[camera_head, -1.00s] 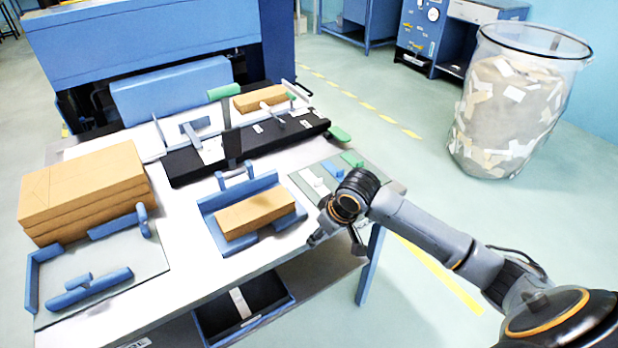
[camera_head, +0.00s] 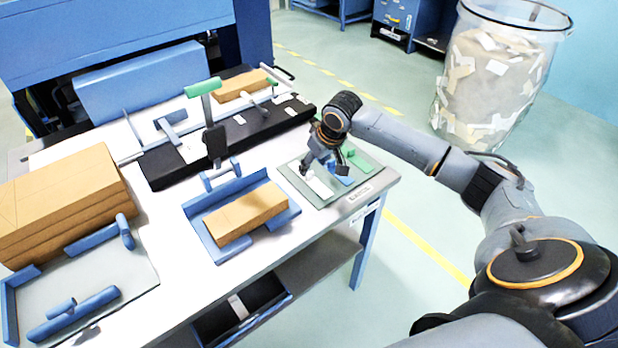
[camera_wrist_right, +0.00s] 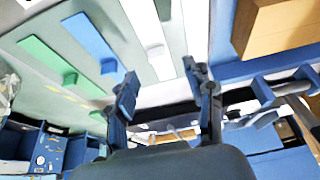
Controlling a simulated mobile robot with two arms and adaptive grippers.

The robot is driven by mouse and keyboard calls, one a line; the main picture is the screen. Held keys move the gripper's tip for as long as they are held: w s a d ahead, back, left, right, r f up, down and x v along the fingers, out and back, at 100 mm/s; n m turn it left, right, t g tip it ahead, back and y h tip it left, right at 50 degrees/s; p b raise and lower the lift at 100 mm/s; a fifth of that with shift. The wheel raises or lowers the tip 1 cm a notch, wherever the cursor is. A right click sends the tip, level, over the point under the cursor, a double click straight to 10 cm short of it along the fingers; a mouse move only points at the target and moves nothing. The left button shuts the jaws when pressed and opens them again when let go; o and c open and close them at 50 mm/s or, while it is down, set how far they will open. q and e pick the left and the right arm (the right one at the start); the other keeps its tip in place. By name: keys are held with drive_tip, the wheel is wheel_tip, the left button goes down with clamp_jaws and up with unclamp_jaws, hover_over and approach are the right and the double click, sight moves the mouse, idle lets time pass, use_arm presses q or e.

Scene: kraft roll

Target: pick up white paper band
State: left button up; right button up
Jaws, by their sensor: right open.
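The white paper band (camera_head: 320,187) lies flat on a grey-green mat (camera_head: 351,189) at the right end of the table, beside a blue band (camera_head: 341,177) and a green band (camera_head: 358,161). My right gripper (camera_head: 323,168) is open and empty, above the mat with its fingers pointing down near the white band, hiding part of it and of the blue band. In the right wrist view the white band (camera_wrist_right: 143,22) with its small tab shows beyond the open fingers. Contact cannot be told. My left gripper is not in view.
A blue cradle (camera_head: 205,233) holding a cardboard block (camera_head: 247,214) stands left of the mat. A black press bed (camera_head: 165,168) with a green-handled lever (camera_head: 203,88) lies behind. Stacked cardboard (camera_head: 65,200) is at the left. Clear floor and a waste bin (camera_head: 492,85) lie right.

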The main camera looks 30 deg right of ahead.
sight(308, 177)
drive_tip(key=x, duration=0.5)
drive_tip(key=shift+w+d+f, duration=0.1)
drive_tip(key=shift+d+f, duration=0.05)
drive_tip(key=shift+d, duration=0.05)
drive_tip(key=c, duration=0.9)
